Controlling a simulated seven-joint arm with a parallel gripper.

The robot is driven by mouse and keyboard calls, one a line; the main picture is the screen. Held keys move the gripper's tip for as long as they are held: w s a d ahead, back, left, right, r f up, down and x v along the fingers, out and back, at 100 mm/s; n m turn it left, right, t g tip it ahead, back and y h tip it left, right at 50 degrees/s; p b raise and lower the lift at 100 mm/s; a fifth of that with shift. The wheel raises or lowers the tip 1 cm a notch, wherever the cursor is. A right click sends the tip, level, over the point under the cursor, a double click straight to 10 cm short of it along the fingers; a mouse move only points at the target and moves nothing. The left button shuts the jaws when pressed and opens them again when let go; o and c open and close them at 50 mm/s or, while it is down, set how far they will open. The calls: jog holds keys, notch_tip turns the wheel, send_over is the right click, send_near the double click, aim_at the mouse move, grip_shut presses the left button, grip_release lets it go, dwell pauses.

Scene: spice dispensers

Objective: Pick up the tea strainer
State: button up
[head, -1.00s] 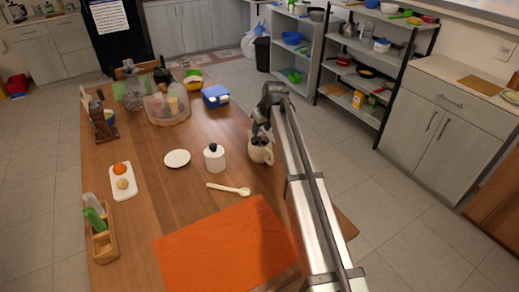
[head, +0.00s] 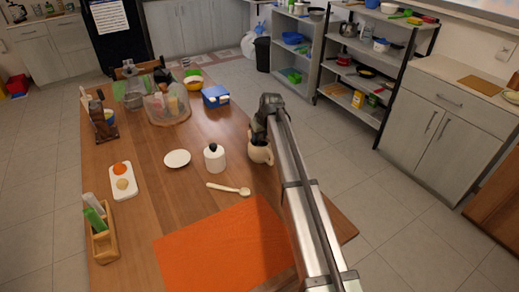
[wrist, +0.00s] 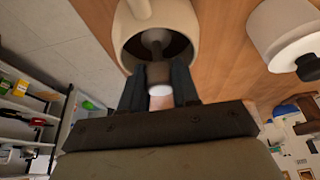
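The cream mug (head: 261,155) stands near the right edge of the wooden table. In the wrist view the mug (wrist: 124,30) is seen from above, with a dark inside. A thin grey-brown stem (wrist: 157,45), which I take to be the tea strainer, stands in it and runs up to a thicker handle with a white round end (wrist: 160,90). My gripper (wrist: 160,80) has its two dark fingers close together, one on each side of this handle, and they appear shut on it. In the head view my gripper (head: 258,136) is over the mug and mostly hidden. The strainer's lower part is hidden.
A white jar with a black knob (head: 214,158) stands left of the mug. A cream spoon (head: 228,188) lies in front, and an orange mat (head: 225,245) covers the near table. The floor right of the table is free.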

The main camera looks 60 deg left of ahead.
grip_shut()
jog(key=shift+r, duration=0.15)
